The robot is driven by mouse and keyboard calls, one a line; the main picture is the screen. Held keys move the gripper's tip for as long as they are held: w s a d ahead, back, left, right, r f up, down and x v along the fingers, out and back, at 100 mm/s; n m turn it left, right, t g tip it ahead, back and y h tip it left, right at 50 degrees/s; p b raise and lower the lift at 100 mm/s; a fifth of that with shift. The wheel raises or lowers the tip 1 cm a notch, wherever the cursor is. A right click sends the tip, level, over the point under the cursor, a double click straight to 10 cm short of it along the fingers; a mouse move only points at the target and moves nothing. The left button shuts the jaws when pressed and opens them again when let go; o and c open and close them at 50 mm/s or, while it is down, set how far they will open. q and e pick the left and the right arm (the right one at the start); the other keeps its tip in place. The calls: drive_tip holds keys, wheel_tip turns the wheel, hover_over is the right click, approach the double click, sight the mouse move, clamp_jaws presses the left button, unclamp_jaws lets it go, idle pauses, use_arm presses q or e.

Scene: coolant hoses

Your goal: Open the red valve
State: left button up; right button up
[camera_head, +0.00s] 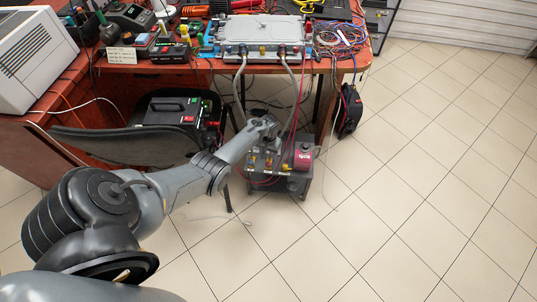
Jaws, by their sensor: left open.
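My left arm reaches in from the left to a small grey unit (290,184) on the floor under the table's front edge. My left gripper (264,146) is over the back left of this unit, pointing down, open. The unit carries a red cylinder (303,156) at its right and small yellow and red fittings (269,163) on top. The red valve is too small to tell apart with certainty among these fittings. My wrist hides part of the unit's back, and I cannot tell whether the fingers touch anything. My right gripper is not in view.
Two grey hoses (240,88) hang from a silver case (262,32) on the red-brown table (190,69) toward the unit. A black chair (112,146) stands left of it. A black bag (348,110) hangs at the right table leg. The tiled floor (420,190) at right is clear.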

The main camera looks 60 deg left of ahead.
use_arm(q)
drive_tip(key=shift+r+p, duration=0.85)
drive_tip(key=shift+r, duration=0.75)
